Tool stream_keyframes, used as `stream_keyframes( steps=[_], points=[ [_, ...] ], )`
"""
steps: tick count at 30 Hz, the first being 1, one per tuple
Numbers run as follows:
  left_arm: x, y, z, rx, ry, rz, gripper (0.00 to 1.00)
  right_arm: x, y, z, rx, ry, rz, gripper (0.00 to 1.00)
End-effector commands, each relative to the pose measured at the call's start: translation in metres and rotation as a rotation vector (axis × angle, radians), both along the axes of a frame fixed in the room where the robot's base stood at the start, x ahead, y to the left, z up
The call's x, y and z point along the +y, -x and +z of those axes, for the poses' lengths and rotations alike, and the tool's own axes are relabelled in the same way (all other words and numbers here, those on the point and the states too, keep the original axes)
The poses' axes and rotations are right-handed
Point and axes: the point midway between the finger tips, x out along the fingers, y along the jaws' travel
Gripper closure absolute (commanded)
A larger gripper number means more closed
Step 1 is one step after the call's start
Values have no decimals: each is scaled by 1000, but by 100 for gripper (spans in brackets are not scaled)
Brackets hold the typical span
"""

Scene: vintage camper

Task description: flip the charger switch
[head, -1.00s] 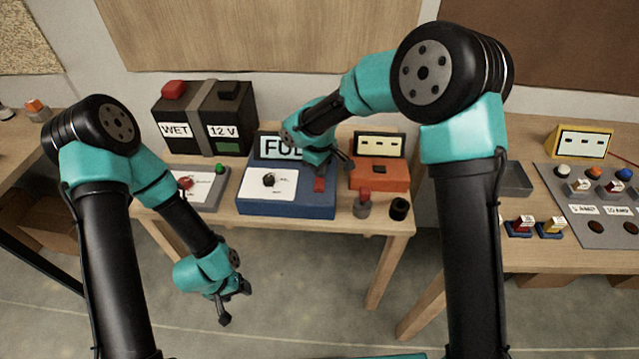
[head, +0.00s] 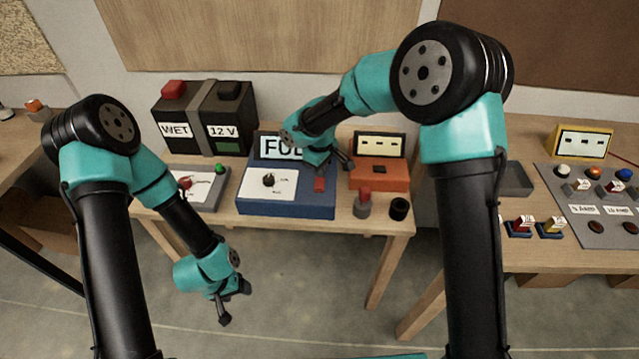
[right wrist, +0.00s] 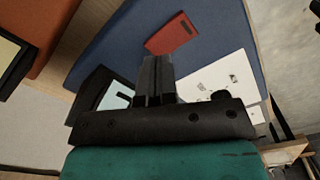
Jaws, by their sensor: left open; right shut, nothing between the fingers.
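The blue charger (head: 290,203) stands on the bench, with a display reading "FU…", partly hidden by my right gripper, and a white panel with a black knob (head: 268,180). Its red switch (head: 319,184) is on the right of its top face. My right gripper (head: 343,166) is shut and empty, just above and behind the switch. In the right wrist view the shut fingers (right wrist: 155,62) point at the red switch (right wrist: 171,34), with a small gap in the picture; contact cannot be told. My left gripper (head: 234,306) is open and empty, in front of the bench.
A battery (head: 205,117) labelled "WET 12 V" stands behind left. A grey plate (head: 209,194) with a red and a green knob lies left of the charger. An orange device (head: 380,178) stands close on the right, with a red-topped post (head: 363,204) and a black cylinder (head: 399,208) in front.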

Motion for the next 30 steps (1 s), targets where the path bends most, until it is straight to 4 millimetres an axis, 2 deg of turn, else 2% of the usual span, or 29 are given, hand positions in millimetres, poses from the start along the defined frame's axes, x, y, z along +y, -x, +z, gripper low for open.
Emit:
stream_keyframes(
  steps=[30],
  points=[
    [0, 0, 0, 0, 0, 0, 38, 0, 0, -6, 0, 0, 0, 100]
  ],
)
